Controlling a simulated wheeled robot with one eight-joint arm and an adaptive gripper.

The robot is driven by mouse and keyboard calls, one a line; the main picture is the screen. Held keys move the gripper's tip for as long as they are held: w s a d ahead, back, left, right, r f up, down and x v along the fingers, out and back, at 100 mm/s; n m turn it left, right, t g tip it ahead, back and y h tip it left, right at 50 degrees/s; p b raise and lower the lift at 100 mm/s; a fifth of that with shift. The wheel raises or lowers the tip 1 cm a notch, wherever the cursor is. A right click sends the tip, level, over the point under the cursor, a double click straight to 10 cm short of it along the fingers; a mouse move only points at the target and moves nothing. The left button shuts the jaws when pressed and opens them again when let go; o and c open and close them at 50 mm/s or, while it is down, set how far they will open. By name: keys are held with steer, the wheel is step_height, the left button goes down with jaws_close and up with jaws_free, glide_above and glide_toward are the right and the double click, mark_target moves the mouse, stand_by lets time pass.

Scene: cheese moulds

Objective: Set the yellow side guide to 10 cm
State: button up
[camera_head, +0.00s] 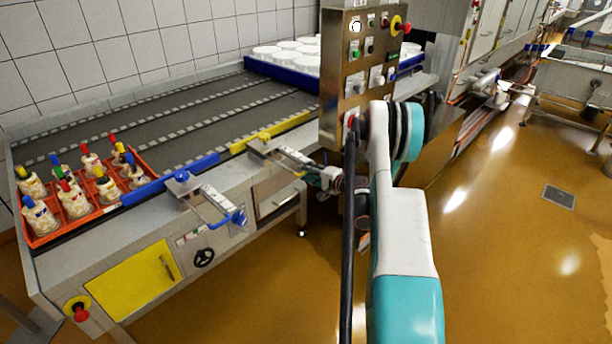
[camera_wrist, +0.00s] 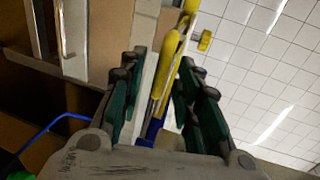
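The yellow side guide (camera_head: 270,132) is a bar along the near edge of the conveyor in the head view, just right of the blue guide (camera_head: 172,180). A pale plate (camera_head: 292,156) reaches out from below it toward my gripper (camera_head: 328,178), which is at the plate's outer end. In the wrist view my gripper (camera_wrist: 163,60) has its two green-padded fingers apart. A yellow bar (camera_wrist: 172,62) and a white strip run between them. The right finger is close to the yellow part; contact cannot be told. The scale marks are too small to read.
An upright control panel (camera_head: 345,90) with buttons stands right beside my arm. An orange crate (camera_head: 45,238) of bottle-shaped items with coloured tops sits at the conveyor's left end. A blue tray (camera_head: 262,70) of white moulds is at the back.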

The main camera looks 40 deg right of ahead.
steer(key=shift+x, duration=0.75)
steer(key=shift+a+r, duration=0.1)
jaws_close()
steer(key=r+x, duration=0.2)
steer(key=x, duration=0.7)
steer(key=shift+w, duration=0.5)
steer(key=shift+f, duration=0.2)
